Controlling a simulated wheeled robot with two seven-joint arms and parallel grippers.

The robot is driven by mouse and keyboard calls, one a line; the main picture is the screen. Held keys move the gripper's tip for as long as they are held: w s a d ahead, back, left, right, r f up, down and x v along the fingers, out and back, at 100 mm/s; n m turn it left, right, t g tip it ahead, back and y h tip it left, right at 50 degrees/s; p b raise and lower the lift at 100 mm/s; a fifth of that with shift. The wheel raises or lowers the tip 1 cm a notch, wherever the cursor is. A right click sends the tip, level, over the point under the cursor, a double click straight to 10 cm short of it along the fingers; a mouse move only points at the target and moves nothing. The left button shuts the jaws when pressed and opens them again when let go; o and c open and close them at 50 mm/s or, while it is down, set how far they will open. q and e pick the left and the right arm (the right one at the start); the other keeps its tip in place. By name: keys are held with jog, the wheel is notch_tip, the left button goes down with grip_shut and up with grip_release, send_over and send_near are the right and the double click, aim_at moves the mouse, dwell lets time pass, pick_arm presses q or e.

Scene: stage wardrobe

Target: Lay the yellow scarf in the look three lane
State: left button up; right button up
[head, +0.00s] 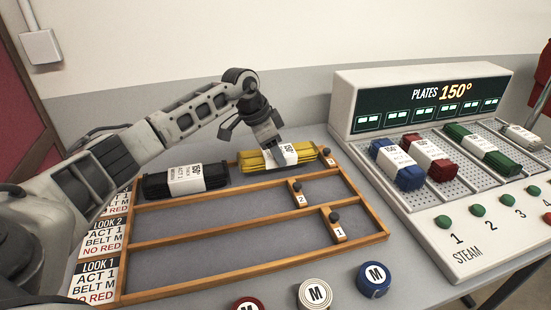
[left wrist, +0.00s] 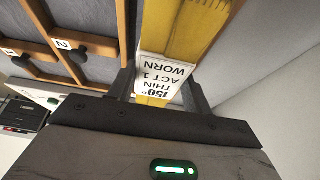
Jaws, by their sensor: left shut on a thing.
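The yellow scarf (head: 310,151) is a folded bundle with a white paper band. It is at the right part of the back lane of the wooden rack (head: 250,188), by the end block with a dark knob (head: 327,154). My left gripper (head: 272,150) comes down from above and is shut on it at the band. In the left wrist view the scarf (left wrist: 185,28) sits between the fingers, its band reading 150°, THIN, ACT 1, WORN. I cannot tell whether it rests on the lane floor or hangs just above. My right gripper is not in view.
A black banded bundle (head: 215,178) lies left in the back lane. The look 2 and look 1 lanes (head: 230,250) are empty. A steam unit (head: 430,100) at right holds blue, red, green and grey bundles. Round M-marked pieces (head: 315,293) stand in front.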

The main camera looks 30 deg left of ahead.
pick_arm(q)
notch_tip(320, 180, down, 3)
jog(key=o, duration=0.7)
jog(key=shift+r, duration=0.15)
jog(key=v, duration=1.1)
jog(key=shift+s+r, duration=0.1)
jog(key=shift+r, duration=0.3)
